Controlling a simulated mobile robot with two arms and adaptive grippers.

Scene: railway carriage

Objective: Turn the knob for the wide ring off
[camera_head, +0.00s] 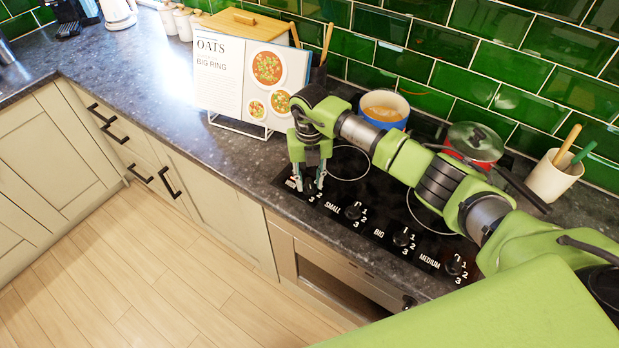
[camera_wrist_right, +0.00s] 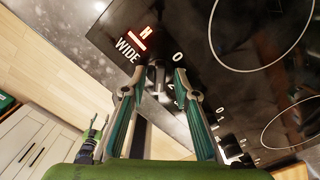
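The knob for the wide ring (camera_wrist_right: 157,76) is a small dark dial at the left end of the cooktop's knob row. In the wrist view the label WIDE stands beside it, with a lit red H and bar above the label. My right gripper (camera_head: 308,184) points down over this knob and hides most of it in the head view. In the wrist view its fingers (camera_wrist_right: 160,84) are apart, one on each side of the knob; contact is unclear. What seems to be my left gripper (camera_wrist_right: 93,136) shows small at the lower left of the wrist view.
Knobs marked SMALL (camera_head: 354,211), BIG (camera_head: 402,238) and MEDIUM (camera_head: 455,264) follow to the right. A blue pot (camera_head: 397,104) and a red lidded pot (camera_head: 476,143) stand behind my arm. A recipe book (camera_head: 222,80) stands left of the cooktop.

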